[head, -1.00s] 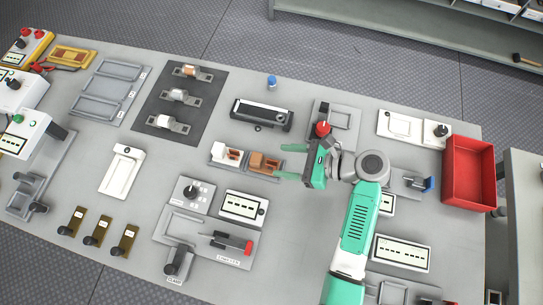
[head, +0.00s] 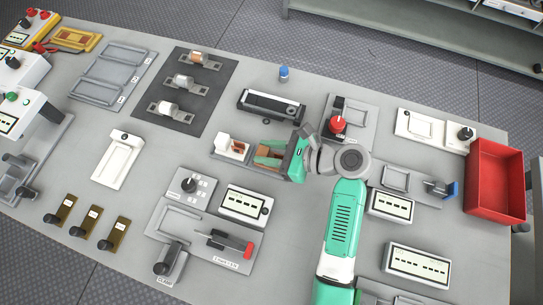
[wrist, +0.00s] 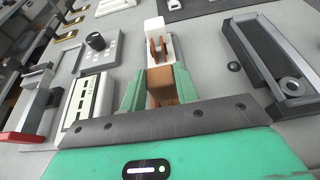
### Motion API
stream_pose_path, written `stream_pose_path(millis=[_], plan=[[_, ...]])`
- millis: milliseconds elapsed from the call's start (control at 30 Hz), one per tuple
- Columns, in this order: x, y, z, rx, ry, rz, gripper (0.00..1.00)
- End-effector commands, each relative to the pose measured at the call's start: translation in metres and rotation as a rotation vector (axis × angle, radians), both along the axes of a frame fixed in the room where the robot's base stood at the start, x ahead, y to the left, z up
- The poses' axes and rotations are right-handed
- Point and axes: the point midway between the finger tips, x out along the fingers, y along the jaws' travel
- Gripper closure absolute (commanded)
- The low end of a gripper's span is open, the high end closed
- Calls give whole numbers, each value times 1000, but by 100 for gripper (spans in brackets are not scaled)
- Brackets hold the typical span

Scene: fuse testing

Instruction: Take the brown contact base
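The brown contact base (head: 266,155) sits in a grey tray (head: 224,157), to the right of a white contact base (head: 232,147). My gripper (head: 268,155) is low over the tray with its green fingers on either side of the brown base. In the wrist view the brown base (wrist: 161,88) lies between the two green fingers (wrist: 160,92), and the white base (wrist: 158,44) stands just beyond it. The fingers are spread around the brown base. A small gap seems to show, but contact is hard to judge. The gripper body hides the base's near end.
A black slotted block (head: 271,105) lies behind the tray. A white meter (head: 244,204) and a grey panel with a knob (head: 188,185) stand in front. A red bin (head: 495,182) is at the right. Bare table lies right of the meter.

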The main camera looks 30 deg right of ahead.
Motion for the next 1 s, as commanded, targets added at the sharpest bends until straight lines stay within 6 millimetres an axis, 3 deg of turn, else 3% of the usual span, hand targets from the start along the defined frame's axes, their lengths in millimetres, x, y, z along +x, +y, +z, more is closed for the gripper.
stream_pose_path(millis=[100,567,1000], plan=[[0,0,0,0,0,0,97],[0,0,1,0,0,0,97],[0,0,31,0,0,-1,97]])
